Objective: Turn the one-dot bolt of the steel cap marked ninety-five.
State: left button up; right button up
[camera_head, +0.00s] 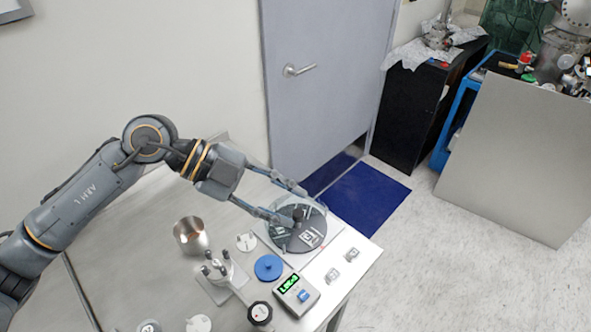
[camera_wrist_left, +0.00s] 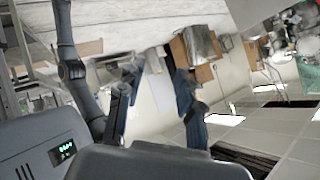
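My left gripper (camera_head: 305,214) is above the dark round plate (camera_head: 285,240) on the steel table. Its two fingers are spread apart, one on each side of a dark knob (camera_head: 298,214) on the plate; I cannot tell if they touch it. In the left wrist view the fingers (camera_wrist_left: 157,112) are also apart, with nothing seen between them. A steel piece with several upright posts (camera_head: 217,270) stands nearer the front. I cannot read the mark ninety-five or make out a one-dot bolt anywhere. My right gripper is not in view.
On the table (camera_head: 150,220) are a steel cup (camera_head: 190,236), a blue disc (camera_head: 268,267), a white disc (camera_head: 246,241), a device with a green display (camera_head: 297,294), a black knob (camera_head: 260,312) and small marked tiles (camera_head: 332,275). A grey door (camera_head: 320,100) stands behind.

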pick_arm(q)
notch_tip(320, 180, up, 6)
jog(key=d+h, duration=0.2)
jog(key=h, duration=0.1)
jog(key=shift+d+f+t+h+p, duration=0.15)
jog(key=shift+d+t+h+p, duration=0.15)
jog(key=shift+d+p, duration=0.1)
